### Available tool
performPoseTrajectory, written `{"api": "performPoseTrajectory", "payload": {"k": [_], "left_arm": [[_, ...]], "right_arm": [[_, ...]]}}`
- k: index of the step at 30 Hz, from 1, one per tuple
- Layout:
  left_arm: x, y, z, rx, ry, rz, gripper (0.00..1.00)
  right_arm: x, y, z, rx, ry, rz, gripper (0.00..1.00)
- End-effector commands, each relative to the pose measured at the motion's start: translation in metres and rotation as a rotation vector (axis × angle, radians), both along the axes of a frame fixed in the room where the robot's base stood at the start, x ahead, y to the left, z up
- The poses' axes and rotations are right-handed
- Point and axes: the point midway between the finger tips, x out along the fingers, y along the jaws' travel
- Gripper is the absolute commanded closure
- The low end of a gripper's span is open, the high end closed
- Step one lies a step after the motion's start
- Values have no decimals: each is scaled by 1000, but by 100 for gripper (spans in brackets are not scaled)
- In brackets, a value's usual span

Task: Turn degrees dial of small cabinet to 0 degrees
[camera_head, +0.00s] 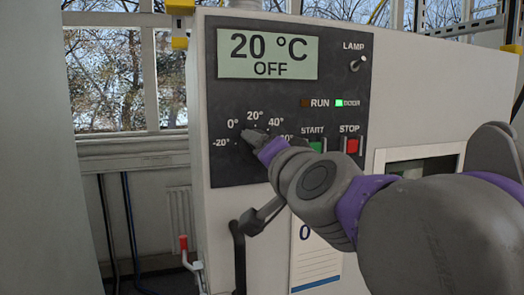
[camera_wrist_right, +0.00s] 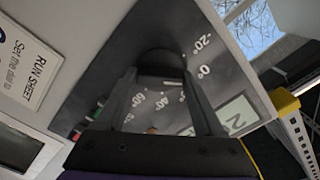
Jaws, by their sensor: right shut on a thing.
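The small cabinet (camera_head: 440,85) has a black control panel (camera_head: 225,100) on its front. Its display (camera_head: 268,54) reads 20 °C and OFF. The degrees dial is marked from -20° at the left, through 0°, 20° and 40°, to 60° at the right. My right gripper (camera_head: 256,140) is at the dial and covers most of it in the head view. In the right wrist view the dark round dial (camera_wrist_right: 160,62) sits between the two fingers of my right gripper (camera_wrist_right: 162,78), which is shut on it. I cannot tell where the dial points. My left gripper is not in view.
A LAMP switch (camera_head: 358,63), a green START button (camera_head: 316,146) and a red STOP button (camera_head: 351,145) are right of the dial. A black handle (camera_head: 239,255) is below the panel. A run sheet (camera_head: 313,262) hangs beneath my right arm.

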Motion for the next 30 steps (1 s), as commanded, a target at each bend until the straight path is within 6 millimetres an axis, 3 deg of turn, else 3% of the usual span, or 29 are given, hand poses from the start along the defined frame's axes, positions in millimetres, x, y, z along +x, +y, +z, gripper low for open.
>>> {"api": "performPoseTrajectory", "payload": {"k": [11,12,17,30], "left_arm": [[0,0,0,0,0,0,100],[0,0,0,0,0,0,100],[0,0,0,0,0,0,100],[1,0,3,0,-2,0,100]], "right_arm": [[0,0,1,-5,-4,-2,86],[0,0,1,-5,-4,-2,28],[0,0,1,-4,-3,-2,0],[2,0,1,-4,-3,0,0]]}}
